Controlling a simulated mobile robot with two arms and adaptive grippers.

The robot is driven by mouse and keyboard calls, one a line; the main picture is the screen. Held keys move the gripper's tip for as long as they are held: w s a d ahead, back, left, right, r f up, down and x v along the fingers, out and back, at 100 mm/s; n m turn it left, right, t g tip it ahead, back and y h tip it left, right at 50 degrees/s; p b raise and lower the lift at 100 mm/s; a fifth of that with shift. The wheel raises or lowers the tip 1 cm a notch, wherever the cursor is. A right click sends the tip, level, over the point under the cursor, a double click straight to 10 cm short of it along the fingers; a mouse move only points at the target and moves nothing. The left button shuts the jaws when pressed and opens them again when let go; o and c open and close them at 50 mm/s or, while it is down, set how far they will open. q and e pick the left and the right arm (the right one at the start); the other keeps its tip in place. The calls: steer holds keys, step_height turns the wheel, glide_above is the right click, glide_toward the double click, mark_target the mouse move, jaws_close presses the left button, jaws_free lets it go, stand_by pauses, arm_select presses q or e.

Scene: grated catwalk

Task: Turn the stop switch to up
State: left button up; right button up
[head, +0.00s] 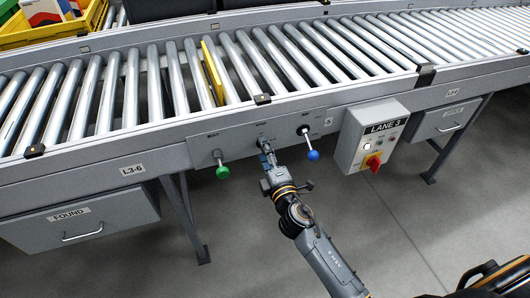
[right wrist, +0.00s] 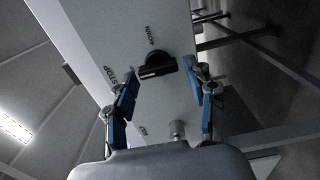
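The stop switch (right wrist: 157,66) is a dark knob on the grey panel in the right wrist view. The word STOP is beside it, with DOWN and UP labels on opposite sides. Its exact setting is hard to tell. In the head view the switch (head: 262,141) is the middle control under the conveyor, partly covered by my gripper. My right gripper (head: 265,150) is at the panel in front of it. In the wrist view its two blue-padded fingers (right wrist: 165,80) are spread on either side of the knob, with gaps visible. My left gripper is not in view.
A green-knobbed lever (head: 222,172) is to the left and a blue-knobbed lever (head: 312,155) to the right. The LANE 3 box (head: 372,138) with a red knob juts out further right. The roller conveyor (head: 330,55) runs above. A FOUND drawer (head: 75,222) hangs at left.

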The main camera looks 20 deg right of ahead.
stand_by(0.3)
steer(key=s, duration=1.2)
steer(key=shift+d, duration=0.25)
